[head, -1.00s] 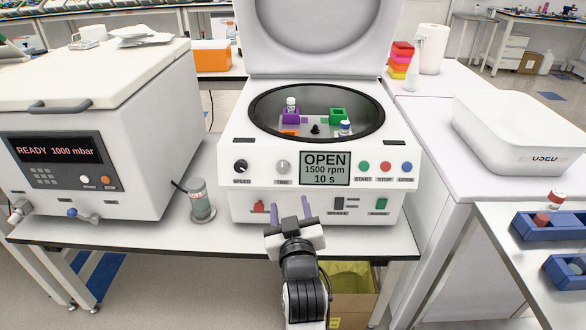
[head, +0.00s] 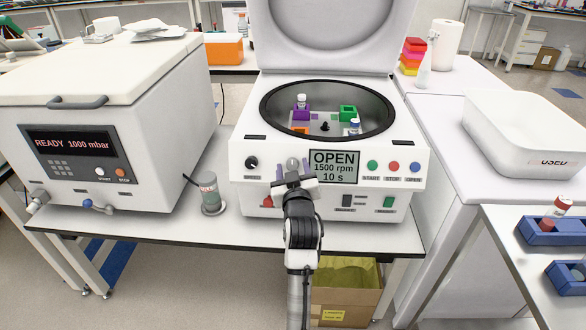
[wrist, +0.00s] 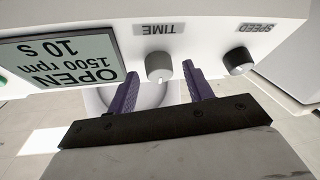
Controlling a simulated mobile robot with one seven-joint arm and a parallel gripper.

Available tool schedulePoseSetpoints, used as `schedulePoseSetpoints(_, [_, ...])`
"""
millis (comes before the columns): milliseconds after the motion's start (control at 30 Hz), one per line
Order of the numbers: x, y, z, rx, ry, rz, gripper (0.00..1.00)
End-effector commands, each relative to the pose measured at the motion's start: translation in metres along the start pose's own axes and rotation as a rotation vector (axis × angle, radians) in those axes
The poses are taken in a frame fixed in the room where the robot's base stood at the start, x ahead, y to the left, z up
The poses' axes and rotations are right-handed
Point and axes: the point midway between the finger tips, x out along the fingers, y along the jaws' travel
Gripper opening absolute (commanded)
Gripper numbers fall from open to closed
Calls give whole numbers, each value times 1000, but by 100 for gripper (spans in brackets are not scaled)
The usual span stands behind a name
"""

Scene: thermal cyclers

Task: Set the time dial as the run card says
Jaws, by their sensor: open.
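The grey time dial (head: 292,164) is on the centrifuge's front panel, left of the display (head: 333,167); the display reads OPEN, 1500 rpm, 10 s. In the upside-down wrist view the dial (wrist: 159,68) sits under its TIME label. My gripper (head: 293,169) is open in front of the dial. In the wrist view its two purple fingers (wrist: 160,76) point at the panel, one on each side of the dial; I cannot tell whether they reach around it. The black speed dial (head: 251,163) is to the left. I see no run card.
The centrifuge lid (head: 335,35) stands open above a bowl (head: 325,85) with coloured holders and vials. START, STOP and OPEN buttons are right of the display. A vacuum oven (head: 100,130) and a grey cylinder (head: 210,193) stand left. A white tray (head: 520,150) is at right.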

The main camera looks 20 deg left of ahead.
Motion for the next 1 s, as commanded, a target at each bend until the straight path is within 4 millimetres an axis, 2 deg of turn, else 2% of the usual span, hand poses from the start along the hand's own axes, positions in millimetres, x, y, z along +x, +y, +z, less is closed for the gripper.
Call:
schedulePoseSetpoints(133, [0, 0, 0, 0, 0, 0, 51])
schedulePoseSetpoints(467, [0, 0, 0, 0, 0, 0, 8])
schedulePoseSetpoints(767, [0, -1, 1, 28, 2, 14, 6])
schedulePoseSetpoints(1000, [0, -2, 2, 143, 7, 71, 6])
